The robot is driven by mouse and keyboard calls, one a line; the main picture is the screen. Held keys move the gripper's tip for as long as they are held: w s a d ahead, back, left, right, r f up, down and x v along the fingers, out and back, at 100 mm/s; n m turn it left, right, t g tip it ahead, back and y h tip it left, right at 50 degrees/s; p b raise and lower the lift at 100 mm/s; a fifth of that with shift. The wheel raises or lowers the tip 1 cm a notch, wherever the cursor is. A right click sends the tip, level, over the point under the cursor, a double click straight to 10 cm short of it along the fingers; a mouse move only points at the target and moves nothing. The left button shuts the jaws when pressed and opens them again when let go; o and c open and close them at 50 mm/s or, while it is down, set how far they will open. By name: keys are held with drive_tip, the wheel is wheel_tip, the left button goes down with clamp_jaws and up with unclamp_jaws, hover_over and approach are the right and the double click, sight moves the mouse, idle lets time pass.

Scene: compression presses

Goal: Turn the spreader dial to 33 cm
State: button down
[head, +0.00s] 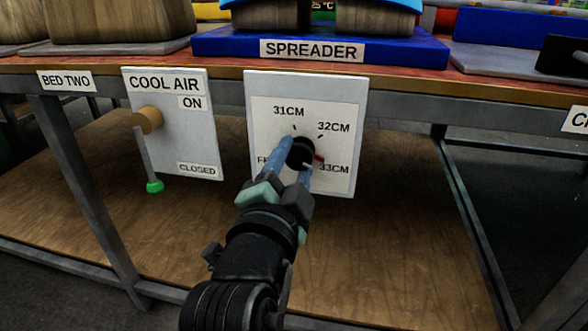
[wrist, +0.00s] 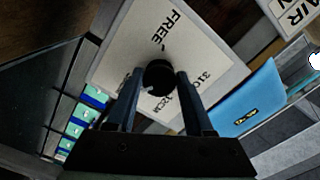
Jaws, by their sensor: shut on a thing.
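The spreader dial is a black round knob (head: 301,152) on a white panel (head: 262,90) under the SPREADER label (head: 311,50). The panel is marked 31CM, 32CM and 33CM, with a partly hidden label at its left. A red pointer (head: 318,158) on the knob points right, between the 32CM and 33CM marks and close to 33CM. My gripper (head: 293,160) is shut on the knob, with one blue finger on each side. The wrist view also shows the knob (wrist: 158,77) between the fingers.
Left of the dial is a COOL AIR panel (head: 200,130) with a brass valve (head: 147,120) and a green-tipped lever (head: 154,186) hanging down toward CLOSED. A blue spreader base (head: 420,52) stands on the bench above. A wooden lower shelf (head: 400,240) lies below.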

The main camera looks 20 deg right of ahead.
drive_tip(key=shift+m, duration=0.3)
drive_tip(key=shift+c, duration=1.5)
unclamp_jaws()
drive_tip(key=shift+s, duration=0.1)
drive_tip(key=p+v, duration=0.4)
drive_tip(key=v, duration=0.8)
drive_tip(key=shift+s+a, duration=0.25)
